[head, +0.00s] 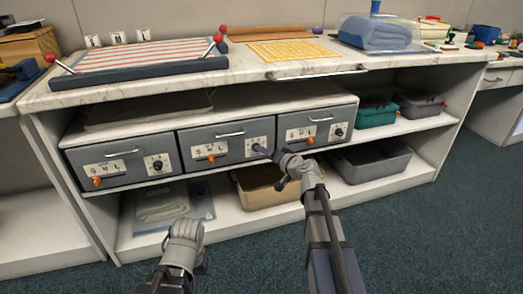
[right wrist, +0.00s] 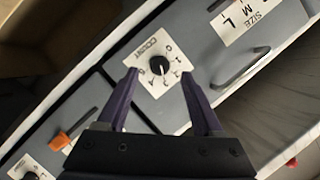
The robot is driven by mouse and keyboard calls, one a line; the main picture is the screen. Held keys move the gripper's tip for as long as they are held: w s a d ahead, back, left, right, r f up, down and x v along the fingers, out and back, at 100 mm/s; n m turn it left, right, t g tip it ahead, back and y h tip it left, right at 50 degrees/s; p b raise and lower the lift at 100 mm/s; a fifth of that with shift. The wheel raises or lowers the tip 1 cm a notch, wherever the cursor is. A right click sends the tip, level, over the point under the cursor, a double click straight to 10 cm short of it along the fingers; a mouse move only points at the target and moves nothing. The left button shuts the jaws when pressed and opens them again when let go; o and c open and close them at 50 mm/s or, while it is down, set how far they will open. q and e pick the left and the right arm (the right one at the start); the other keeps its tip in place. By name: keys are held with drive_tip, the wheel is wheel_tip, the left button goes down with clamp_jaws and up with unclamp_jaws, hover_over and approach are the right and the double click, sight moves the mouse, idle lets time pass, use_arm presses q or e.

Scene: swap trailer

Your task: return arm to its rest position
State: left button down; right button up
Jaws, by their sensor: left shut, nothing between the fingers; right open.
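My right gripper (head: 264,150) is in front of the middle grey drawer (head: 222,135), by its dial plate. In the right wrist view the right gripper (right wrist: 159,77) is open. Its purple fingers lie on either side of a dark dial knob (right wrist: 160,68) on a white plate marked COUNT, with gaps between fingers and knob. I cannot tell how far the fingertips are from the drawer face. My left arm rises low in front of the cabinet; its rounded grey wrist end (head: 186,232) shows, and the left fingers cannot be made out. Nothing shows held by either arm.
The left drawer (head: 118,150) and right drawer (head: 312,112) flank the middle one; all look shut. Below are a tan bin (head: 268,190) and a grey bin (head: 372,165). The marble worktop (head: 250,72) overhangs above, bearing a striped board and a blue towel. Carpet in front is clear.

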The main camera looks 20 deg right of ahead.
drive_tip(key=v, duration=0.3)
drive_tip(key=shift+s+d+r+p, duration=0.1)
drive_tip(key=shift+s+p, duration=0.2)
drive_tip(key=shift+s, duration=0.05)
drive_tip(key=s+a+f+n+g+y+p, duration=0.1)
drive_tip(key=s+a+f+n+g+p, duration=0.15)
drive_tip(key=a, duration=0.35)
drive_tip(key=s+a+f+n+g+p, duration=0.1)
drive_tip(key=s+a+n+g, duration=0.1)
drive_tip(key=s+a, duration=0.3)
drive_tip(key=s+a+f+n+g+y+p, duration=0.1)
drive_tip(key=s+a+n+g, duration=0.15)
drive_tip(key=a, duration=0.45)
drive_tip(key=s+a+f+n+g+h+p, duration=0.2)
drive_tip(key=s+g+h+p, duration=0.5)
drive_tip(key=s, duration=1.2)
wheel_tip(320, 180, up, 38)
drive_tip(key=p, duration=3.6)
drive_tip(key=shift+d+r+n+h, duration=0.15)
drive_tip(key=shift+r+n+h, duration=0.15)
drive_tip(key=shift+h, duration=0.1)
drive_tip(key=shift+f, duration=0.1)
